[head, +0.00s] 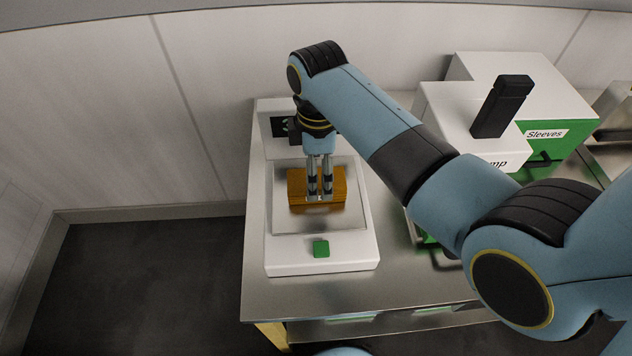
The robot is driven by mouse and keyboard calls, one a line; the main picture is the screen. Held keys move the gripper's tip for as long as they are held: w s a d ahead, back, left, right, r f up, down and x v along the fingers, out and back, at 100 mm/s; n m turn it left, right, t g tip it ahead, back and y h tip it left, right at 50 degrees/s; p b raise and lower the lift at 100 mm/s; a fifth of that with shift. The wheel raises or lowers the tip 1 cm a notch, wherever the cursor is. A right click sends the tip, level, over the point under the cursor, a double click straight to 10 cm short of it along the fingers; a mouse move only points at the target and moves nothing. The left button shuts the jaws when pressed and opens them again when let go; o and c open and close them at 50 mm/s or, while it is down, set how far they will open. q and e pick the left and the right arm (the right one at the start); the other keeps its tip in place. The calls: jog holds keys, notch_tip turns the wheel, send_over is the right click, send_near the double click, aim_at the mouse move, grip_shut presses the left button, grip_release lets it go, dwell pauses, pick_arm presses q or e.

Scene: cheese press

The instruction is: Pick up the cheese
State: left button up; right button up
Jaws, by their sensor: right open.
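The cheese (298,187) is an orange-brown block on the metal plate (290,221) of a white scale-like device (322,261). My right gripper (320,196) points down over the block, with its fingers in front of the block's middle. The gripper is open; I cannot tell whether the fingers touch the block. The fingers hide the centre of the block. My left gripper is not in view.
A green button (321,248) is on the device's front. White and green boxes, one labelled "Sleeves" (545,134), stand to the right, with a black block (502,106) on top. The steel table (300,297) has bare room at its front edge. A wall is behind.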

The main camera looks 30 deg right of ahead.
notch_tip(320, 180, down, 5)
jog(key=shift+a+r, duration=0.1)
jog(key=shift+r, duration=0.1)
jog(key=shift+c, duration=0.3)
